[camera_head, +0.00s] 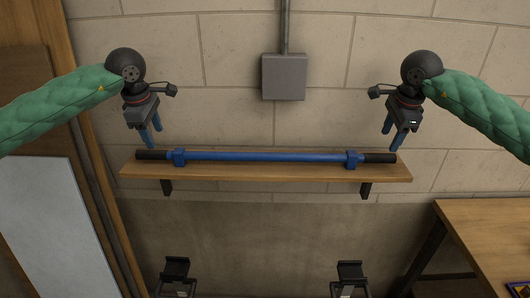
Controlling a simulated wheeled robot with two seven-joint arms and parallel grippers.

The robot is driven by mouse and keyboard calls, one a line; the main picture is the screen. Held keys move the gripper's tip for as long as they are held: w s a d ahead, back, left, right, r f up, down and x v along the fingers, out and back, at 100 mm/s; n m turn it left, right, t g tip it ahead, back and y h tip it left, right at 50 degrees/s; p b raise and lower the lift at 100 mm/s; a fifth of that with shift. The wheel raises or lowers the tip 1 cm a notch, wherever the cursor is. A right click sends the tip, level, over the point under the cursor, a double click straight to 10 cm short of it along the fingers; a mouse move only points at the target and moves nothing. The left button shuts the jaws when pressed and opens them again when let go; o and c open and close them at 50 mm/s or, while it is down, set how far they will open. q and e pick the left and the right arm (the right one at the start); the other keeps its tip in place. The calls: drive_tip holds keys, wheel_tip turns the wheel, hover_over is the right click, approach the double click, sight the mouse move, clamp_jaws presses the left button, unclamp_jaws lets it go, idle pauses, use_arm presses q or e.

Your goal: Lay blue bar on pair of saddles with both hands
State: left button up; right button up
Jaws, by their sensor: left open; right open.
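The blue bar (265,157) lies level along a wooden wall shelf. It has black ends and a blue collar near each end. The pair of saddles shows low in the view: the left saddle (176,270) and the right saddle (350,272) are dark, and nothing rests on them. My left gripper (151,141) is open and empty, just above the bar's left black end. My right gripper (394,142) is open and empty, just above the bar's right black end. Neither gripper appears to touch the bar.
The wooden shelf (220,174) is fixed to a block wall on dark brackets. A grey box (284,77) with a conduit is on the wall above it. A wooden table (490,225) stands at right. A pale panel (50,225) stands at left. Space between shelf and saddles looks clear.

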sight(158, 151)
use_arm(q)
drive_tip(key=shift+a, duration=0.4)
use_arm(e)
drive_tip(key=shift+d, duration=0.35)
use_arm(q)
drive_tip(key=shift+x, duration=3.9)
use_arm(e)
drive_tip(key=shift+x, duration=3.85)
use_arm(q)
drive_tip(key=shift+s+a, duration=0.1)
use_arm(e)
drive_tip(key=shift+s+d, duration=0.1)
use_arm(q)
clamp_jaws()
use_arm(e)
clamp_jaws()
